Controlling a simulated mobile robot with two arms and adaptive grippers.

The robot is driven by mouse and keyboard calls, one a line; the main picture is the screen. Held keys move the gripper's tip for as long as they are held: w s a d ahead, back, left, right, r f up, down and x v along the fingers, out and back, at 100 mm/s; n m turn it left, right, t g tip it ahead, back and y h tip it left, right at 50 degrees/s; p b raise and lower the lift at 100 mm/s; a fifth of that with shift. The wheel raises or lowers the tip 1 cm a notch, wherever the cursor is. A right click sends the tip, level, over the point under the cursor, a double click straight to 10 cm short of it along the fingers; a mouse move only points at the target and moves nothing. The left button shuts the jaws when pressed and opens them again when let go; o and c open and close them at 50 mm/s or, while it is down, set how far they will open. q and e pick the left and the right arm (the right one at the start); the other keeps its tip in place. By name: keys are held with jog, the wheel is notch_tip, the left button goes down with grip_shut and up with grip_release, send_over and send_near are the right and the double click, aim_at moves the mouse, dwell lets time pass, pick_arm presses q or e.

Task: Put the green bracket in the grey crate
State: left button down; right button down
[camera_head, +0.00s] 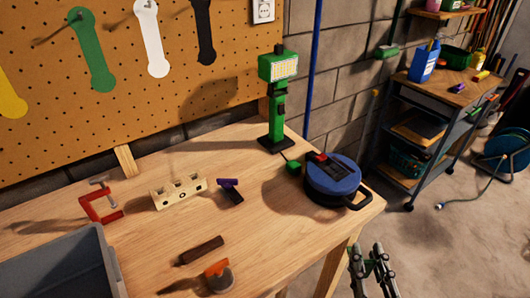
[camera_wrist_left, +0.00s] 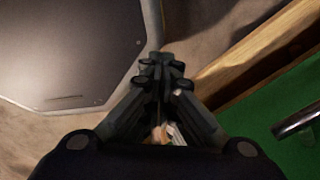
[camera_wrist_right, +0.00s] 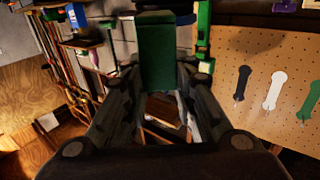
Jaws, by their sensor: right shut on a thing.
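The grey crate (camera_head: 110,262) stands on the workbench at the lower left of the head view, partly cut off by the frame; its contents are not visible. My right gripper (camera_head: 368,252) is beyond the bench's right edge, at the bottom of the head view. In the right wrist view, my right gripper (camera_wrist_right: 163,78) is shut on the green bracket (camera_wrist_right: 157,48), which shows as a dark green block between the fingertips. My left gripper (camera_wrist_left: 162,65) shows only in the left wrist view, with its fingertips together and nothing visible between them.
On the workbench (camera_head: 150,240) are a red clamp (camera_head: 100,205), a pale drilled block (camera_head: 180,192), a purple item (camera_head: 229,184), a dark bar (camera_head: 201,250), an orange-and-grey tool (camera_head: 217,275), a green work lamp (camera_head: 275,120) and a blue round device (camera_head: 335,178). A shelf cart (camera_head: 440,95) stands right.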

jog(key=s+a+n+g+y, duration=0.1)
jog(key=s+a+n+y, duration=0.1)
jog(key=a, duration=0.4)
jog(key=s+a+r+n+g+y, duration=0.1)
jog(key=s+a+n+y, duration=0.1)
jog(key=a+y, duration=0.3)
jog(key=s+a+n+g+y, duration=0.1)
jog(key=s+a+n+y, duration=0.1)
jog(key=a, duration=0.7)
jog(key=shift+r+n+y, duration=0.3)
jog(key=shift+n+y, duration=0.3)
jog(key=shift+y, duration=0.2)
jog(key=shift+w, duration=0.1)
jog(key=w+p, duration=0.1)
jog(key=w, duration=0.3)
jog(key=w+f+p, duration=0.1)
jog(key=w, duration=0.4)
jog(key=w+p, duration=0.1)
jog(key=w, duration=0.4)
jog(key=shift+w+d+f, duration=0.15)
jog(key=shift+w+d, duration=0.1)
jog(key=shift+d, duration=0.15)
jog(key=shift+w+f+p, duration=0.45)
jog(key=shift+w+f, duration=0.3)
jog(key=shift+f, duration=0.35)
jog(key=shift+f+p, duration=0.25)
jog(key=shift+p, duration=0.05)
jog(key=shift+f, duration=0.3)
